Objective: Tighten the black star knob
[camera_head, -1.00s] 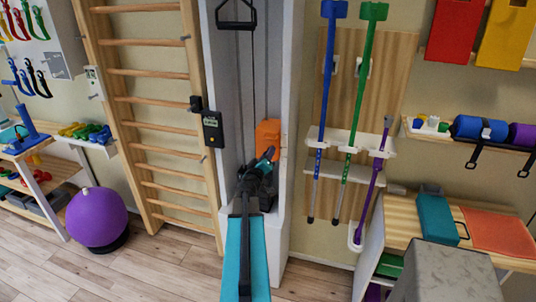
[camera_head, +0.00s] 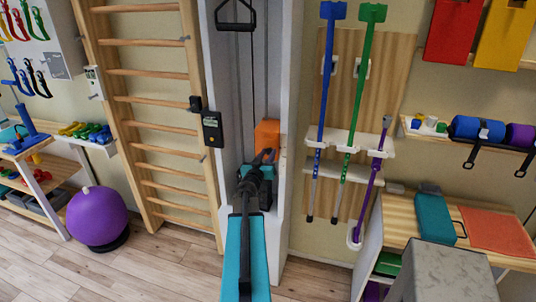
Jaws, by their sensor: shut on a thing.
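My gripper (camera_head: 266,156) is at the white pulley column, just in front of the lower edge of an orange block (camera_head: 267,134). Its jaws are small, dark and partly covered by my own wrist. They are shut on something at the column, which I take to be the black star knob. The knob's star shape cannot be made out, as my wrist and jaws hide that spot. How far it is turned does not show.
The white pulley column (camera_head: 293,90) has a hanging black handle (camera_head: 236,17) and a cable above my gripper. Wooden wall bars (camera_head: 150,130) with a small black box (camera_head: 212,129) stand left. Blue and green crutches (camera_head: 324,110) hang right. A purple ball (camera_head: 97,216) sits on the floor.

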